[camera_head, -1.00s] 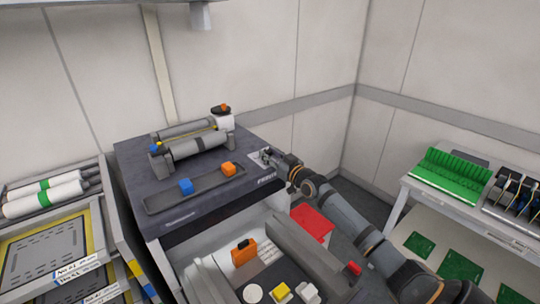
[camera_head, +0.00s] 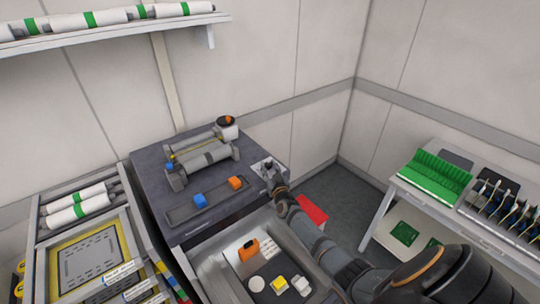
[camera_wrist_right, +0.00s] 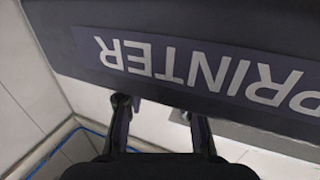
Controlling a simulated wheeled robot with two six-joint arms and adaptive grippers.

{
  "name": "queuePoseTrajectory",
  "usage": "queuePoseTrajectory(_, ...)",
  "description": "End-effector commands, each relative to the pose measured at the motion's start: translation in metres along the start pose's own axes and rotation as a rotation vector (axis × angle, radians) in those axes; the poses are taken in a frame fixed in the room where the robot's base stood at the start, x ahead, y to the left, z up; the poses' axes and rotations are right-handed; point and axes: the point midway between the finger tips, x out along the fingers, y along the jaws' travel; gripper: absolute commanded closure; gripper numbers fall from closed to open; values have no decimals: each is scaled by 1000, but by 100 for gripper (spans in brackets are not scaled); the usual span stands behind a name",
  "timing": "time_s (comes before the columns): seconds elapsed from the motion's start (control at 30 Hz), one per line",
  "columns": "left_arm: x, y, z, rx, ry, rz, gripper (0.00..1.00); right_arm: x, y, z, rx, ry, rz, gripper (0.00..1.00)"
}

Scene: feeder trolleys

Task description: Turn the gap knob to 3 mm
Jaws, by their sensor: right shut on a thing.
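The dark printer (camera_head: 150,155) stands in the middle of the head view. A small light plate (camera_head: 260,165) sits at the right end of its top. My right gripper (camera_head: 268,174) is at this plate, shut on what appears to be the gap knob. The gripper hides the knob, and its setting cannot be read. In the right wrist view the fingers (camera_wrist_right: 160,108) stand apart near the upside-down PRINTER label (camera_wrist_right: 195,68); nothing clear shows between them. My left gripper is not in view.
Rollers (camera_head: 205,158) with an orange-topped knob (camera_head: 226,120) stand on the printer. A red box (camera_head: 313,212) lies right of the printer. A trolley (camera_head: 390,190) stands farther right.

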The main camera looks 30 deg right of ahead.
Motion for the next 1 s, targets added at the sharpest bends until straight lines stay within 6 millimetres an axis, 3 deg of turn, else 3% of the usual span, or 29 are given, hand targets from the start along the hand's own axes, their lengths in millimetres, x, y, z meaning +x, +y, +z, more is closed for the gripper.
queuePoseTrajectory(0.03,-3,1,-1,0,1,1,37,2,-1,-7,5,12,26,100)
queuePoseTrajectory(0.53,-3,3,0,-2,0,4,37,1,0,-1,-2,2,86,100)
queuePoseTrajectory(0.57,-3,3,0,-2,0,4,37,1,0,-1,-2,2,86,67)
queuePoseTrajectory(0.7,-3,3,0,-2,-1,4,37,1,0,0,-2,0,85,48)
queuePoseTrajectory(1.0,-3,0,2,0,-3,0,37,0,-1,1,-2,-3,84,46)
